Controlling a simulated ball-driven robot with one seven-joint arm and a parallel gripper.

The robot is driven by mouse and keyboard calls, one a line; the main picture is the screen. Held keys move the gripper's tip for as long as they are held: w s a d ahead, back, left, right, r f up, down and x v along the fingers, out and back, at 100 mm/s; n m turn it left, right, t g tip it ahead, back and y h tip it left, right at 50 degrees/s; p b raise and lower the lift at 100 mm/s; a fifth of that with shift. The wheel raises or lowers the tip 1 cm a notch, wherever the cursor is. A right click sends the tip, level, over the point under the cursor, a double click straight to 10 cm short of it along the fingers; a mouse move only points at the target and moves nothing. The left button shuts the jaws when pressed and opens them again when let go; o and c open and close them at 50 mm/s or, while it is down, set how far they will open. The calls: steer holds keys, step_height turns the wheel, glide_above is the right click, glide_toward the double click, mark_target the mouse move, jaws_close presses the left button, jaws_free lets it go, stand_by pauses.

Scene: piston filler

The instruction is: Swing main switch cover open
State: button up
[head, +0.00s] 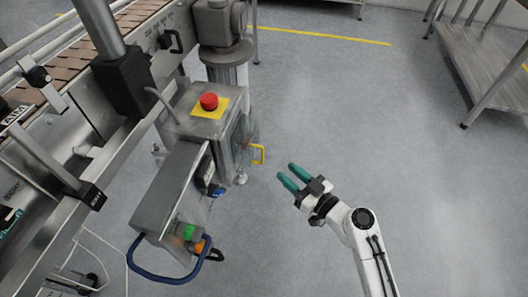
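A clear, see-through cover (247,132) shows at the right side of the grey metal box (207,122) with the red stop button; I take it for the main switch cover. A yellow handle (259,153) shows at its lower right edge. It is seen nearly edge-on, so I cannot tell how far it stands open, and the switch behind it is unclear. My gripper (286,170), with two teal fingers, is to the right of and a little below the yellow handle in the picture. The fingers are apart, empty and not touching anything.
A red button (208,101) on a yellow plate tops the box. Below it hangs a control panel (174,192) with green and orange parts and a blue bar handle (160,277). A conveyor machine fills the left. Grey floor is clear in the middle; a metal table (490,65) stands upper right.

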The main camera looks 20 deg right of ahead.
glide_toward(253, 142)
steer(key=x, duration=0.4)
steer(key=shift+w+f, duration=0.2)
steer(key=shift+f, duration=0.15)
jaws_close()
steer(key=shift+r, duration=0.1)
stand_by(1.1)
